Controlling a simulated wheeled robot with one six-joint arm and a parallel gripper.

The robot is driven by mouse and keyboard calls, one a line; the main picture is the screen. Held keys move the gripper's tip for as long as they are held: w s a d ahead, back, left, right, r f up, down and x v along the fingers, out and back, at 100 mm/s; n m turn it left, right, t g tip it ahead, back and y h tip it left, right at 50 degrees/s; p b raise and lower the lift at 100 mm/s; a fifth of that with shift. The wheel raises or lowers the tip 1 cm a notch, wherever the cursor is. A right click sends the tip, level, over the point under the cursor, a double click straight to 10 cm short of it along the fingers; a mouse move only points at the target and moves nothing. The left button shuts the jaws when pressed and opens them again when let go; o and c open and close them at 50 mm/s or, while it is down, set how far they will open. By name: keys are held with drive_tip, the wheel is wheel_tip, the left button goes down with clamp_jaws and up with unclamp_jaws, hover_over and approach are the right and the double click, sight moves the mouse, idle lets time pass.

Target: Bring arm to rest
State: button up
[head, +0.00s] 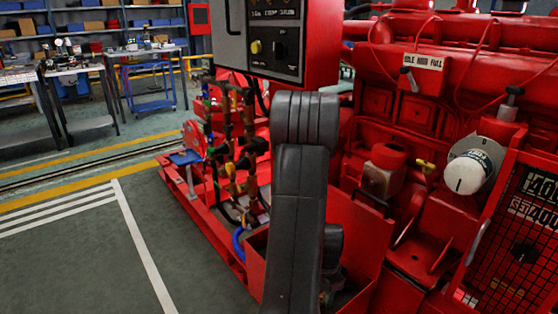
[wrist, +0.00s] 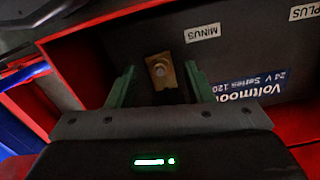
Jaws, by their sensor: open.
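My arm (head: 297,215) stands in the middle of the head view, bent over at its top link, in front of the red pumpset (head: 395,150). Its lower end drops towards an open red box (head: 362,235); my gripper is hidden there in that view. In the wrist view, my gripper (wrist: 160,67) shows two green fingers spread apart, with nothing held. A brass terminal (wrist: 160,71) on a dark battery (wrist: 245,60) appears between the fingertips; I cannot tell whether they touch it. The battery carries MINUS, PLUS and Voltmoor labels.
A red control panel (head: 285,45) hangs just above and behind my arm. Valves and pipes (head: 238,150) stand to its left. A white knob (head: 468,172) and a mesh guard (head: 515,240) are at right. The floor (head: 70,260) at lower left is clear; workbenches (head: 75,70) stand beyond.

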drive_tip(key=shift+m, duration=1.3)
drive_tip(key=shift+a, duration=0.1)
